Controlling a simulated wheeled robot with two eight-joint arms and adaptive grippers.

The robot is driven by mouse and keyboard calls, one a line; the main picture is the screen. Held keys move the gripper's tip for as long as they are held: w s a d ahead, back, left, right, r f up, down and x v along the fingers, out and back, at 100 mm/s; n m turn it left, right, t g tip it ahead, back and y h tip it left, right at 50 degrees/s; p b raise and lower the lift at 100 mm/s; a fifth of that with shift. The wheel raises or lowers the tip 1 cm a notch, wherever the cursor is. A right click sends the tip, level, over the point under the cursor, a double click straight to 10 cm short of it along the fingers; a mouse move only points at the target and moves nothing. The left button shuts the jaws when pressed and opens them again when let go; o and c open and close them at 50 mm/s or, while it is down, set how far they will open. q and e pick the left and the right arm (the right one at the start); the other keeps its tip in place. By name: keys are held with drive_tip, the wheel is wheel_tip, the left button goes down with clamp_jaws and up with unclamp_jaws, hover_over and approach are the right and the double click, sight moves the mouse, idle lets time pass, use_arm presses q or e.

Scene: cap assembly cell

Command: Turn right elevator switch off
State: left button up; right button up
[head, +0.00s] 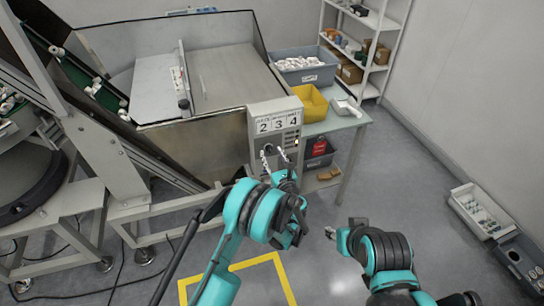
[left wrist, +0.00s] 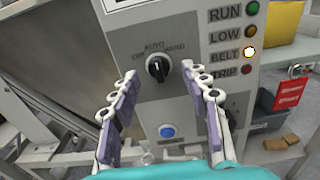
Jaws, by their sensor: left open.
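The elevator switch (left wrist: 158,68) is a black rotary knob on a grey control panel (left wrist: 190,25), with OFF, AUTO and HAND marked around it. Its pointer looks roughly upright, near AUTO. My left gripper (left wrist: 148,82) is open, its two fingers on either side of the knob in the left wrist view and apart from it. In the head view my left gripper (head: 276,160) is in front of the panel (head: 275,118), partly covering it. My right gripper (head: 332,232) is low over the floor, away from the panel; its jaws are too small to read.
A blue button (left wrist: 167,131) sits below the knob. Indicator lamps line the panel's right side; the BELT lamp (left wrist: 249,51) is lit bright. A table with a yellow bin (head: 310,103) and grey bin (head: 306,68) stands right of the panel.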

use_arm(q)
drive_tip(key=shift+w+a, duration=0.2)
drive_tip(key=shift+w, duration=0.25)
clamp_jaws()
drive_tip(key=n, duration=0.4)
drive_tip(key=shift+n, duration=2.4)
